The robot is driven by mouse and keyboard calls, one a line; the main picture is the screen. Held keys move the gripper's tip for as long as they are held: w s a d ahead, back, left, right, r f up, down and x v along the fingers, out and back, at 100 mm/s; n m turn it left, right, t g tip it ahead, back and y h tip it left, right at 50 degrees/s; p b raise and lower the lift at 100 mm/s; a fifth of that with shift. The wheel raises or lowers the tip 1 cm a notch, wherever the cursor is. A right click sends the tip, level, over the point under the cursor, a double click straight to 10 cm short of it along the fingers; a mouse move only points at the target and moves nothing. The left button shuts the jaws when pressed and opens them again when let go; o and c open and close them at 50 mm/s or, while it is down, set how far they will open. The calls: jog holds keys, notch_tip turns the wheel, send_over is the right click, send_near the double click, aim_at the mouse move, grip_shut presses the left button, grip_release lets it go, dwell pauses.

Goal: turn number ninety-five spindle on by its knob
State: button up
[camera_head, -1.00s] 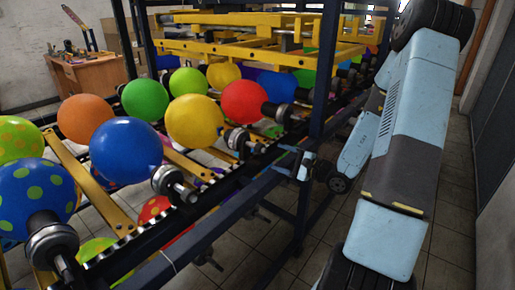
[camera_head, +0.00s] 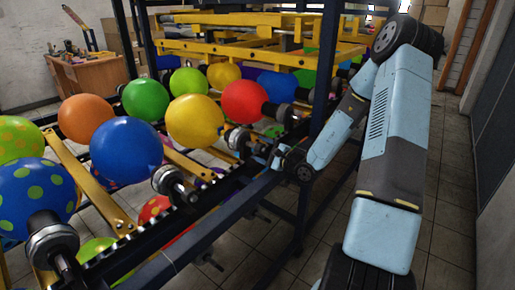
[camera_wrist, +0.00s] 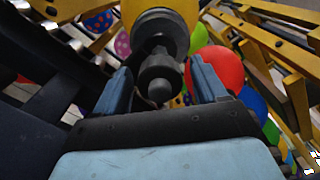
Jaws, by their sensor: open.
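A dark spindle (camera_head: 238,139) sticks out from the yellow balloon (camera_head: 195,121) on the rack. Its round knob (camera_wrist: 159,78) is in the middle of the wrist view, with the balloon (camera_wrist: 178,10) behind it. My gripper (camera_head: 266,154) is at the outer end of this spindle. In the wrist view my gripper (camera_wrist: 161,84) is open, with one finger to each side of the knob. I see a gap on both sides. No number is readable on any spindle, so I cannot tell which is ninety-five.
Another spindle (camera_head: 174,183) with a blue balloon (camera_head: 126,152) is nearer on the left. A red balloon (camera_head: 244,102) is on the far side. A dark rail (camera_head: 205,232) runs along the rack front, and a blue post (camera_head: 325,75) stands close to my arm. Floor (camera_head: 450,215) is clear at right.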

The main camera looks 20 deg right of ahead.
aim_at(243, 141)
jog(key=shift+x, duration=1.2)
